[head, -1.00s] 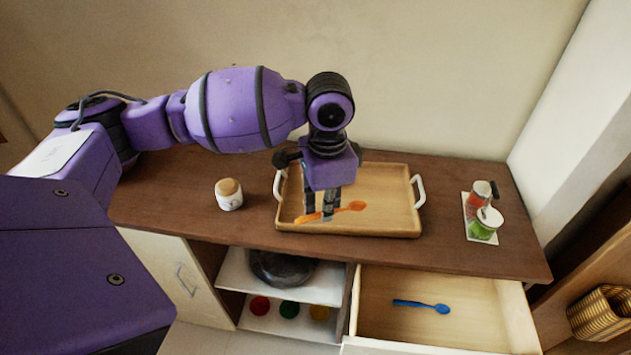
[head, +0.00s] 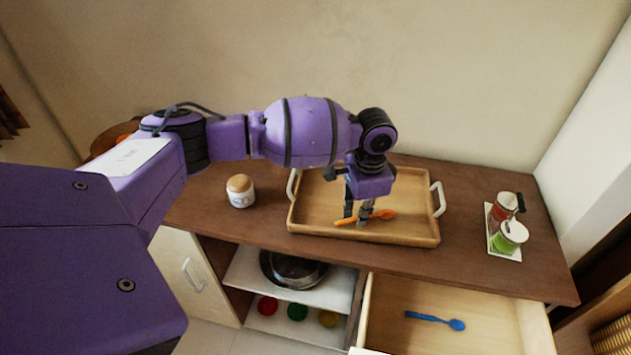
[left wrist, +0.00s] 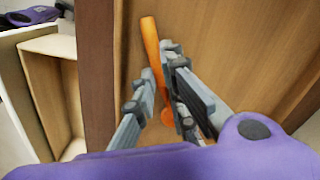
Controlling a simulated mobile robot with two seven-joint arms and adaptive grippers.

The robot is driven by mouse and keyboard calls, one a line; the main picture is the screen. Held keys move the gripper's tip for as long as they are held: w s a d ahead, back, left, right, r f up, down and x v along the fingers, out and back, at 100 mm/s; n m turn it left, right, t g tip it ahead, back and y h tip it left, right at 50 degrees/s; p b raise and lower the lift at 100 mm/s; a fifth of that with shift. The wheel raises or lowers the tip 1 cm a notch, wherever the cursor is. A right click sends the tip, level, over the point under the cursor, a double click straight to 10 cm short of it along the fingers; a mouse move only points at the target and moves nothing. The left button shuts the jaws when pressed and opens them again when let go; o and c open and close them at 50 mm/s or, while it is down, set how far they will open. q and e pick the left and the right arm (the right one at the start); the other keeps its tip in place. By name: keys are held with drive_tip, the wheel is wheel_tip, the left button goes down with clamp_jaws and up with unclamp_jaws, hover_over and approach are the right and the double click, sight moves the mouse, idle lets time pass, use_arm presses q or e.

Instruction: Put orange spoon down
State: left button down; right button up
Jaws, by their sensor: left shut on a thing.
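The orange spoon (head: 386,215) is over the front middle of the wooden tray (head: 418,205), its bowl to the right and handle to the left. My left gripper (head: 361,220) points down into the tray and is shut on the spoon's handle. In the left wrist view the spoon (left wrist: 151,42) runs between the fingers of the gripper (left wrist: 157,75), which hide part of it. The spoon is low, close to the tray floor; I cannot tell whether it touches. My right gripper is not in view.
A white jar with a tan lid (head: 240,192) stands left of the tray. Two small jars (head: 509,236) stand on a white board at right. Below, an open drawer (head: 390,300) holds a blue spoon (head: 436,321). A dark pan (head: 292,268) sits on a shelf.

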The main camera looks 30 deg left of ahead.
use_arm(q)
drive_tip(key=shift+f, duration=0.1)
drive_tip(key=c, duration=1.8)
unclamp_jaws()
wheel_tip(320, 180, up, 12)
drive_tip(key=shift+r+p, duration=0.2)
drive_tip(key=shift+p, duration=0.1)
